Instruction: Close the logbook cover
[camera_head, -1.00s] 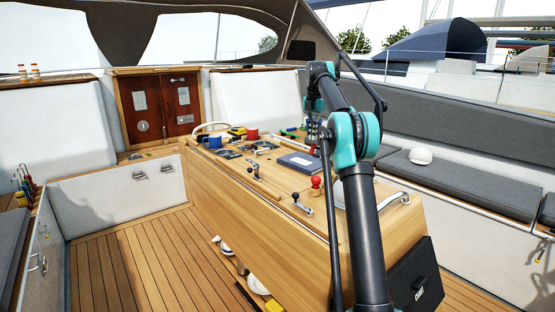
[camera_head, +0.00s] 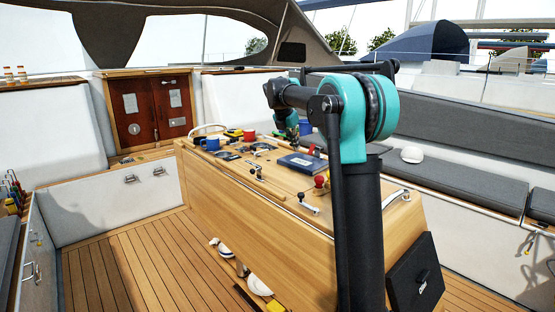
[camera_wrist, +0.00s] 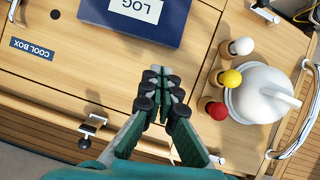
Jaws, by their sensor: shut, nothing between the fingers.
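The logbook (camera_head: 302,163) is a dark blue book with a white label, lying on the wooden cockpit table. Its blue cover looks flat, label side up, and I see no open pages. In the wrist view the logbook (camera_wrist: 108,14) is cut off by the top edge, with its "LOG" label upside down and a thin pale edge along its near side. My gripper (camera_wrist: 162,92) is shut and empty, apart from the book and on its near side in the wrist picture. In the head view my gripper (camera_head: 293,132) is small and partly hidden, above the table behind the book.
A white domed object (camera_wrist: 262,95) stands right of my fingers beside white, yellow and red knobs (camera_wrist: 216,110). A metal latch (camera_wrist: 92,125) is at left, near the "COOL BOX" label (camera_wrist: 33,49). A steel rail (camera_wrist: 302,110) edges the table.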

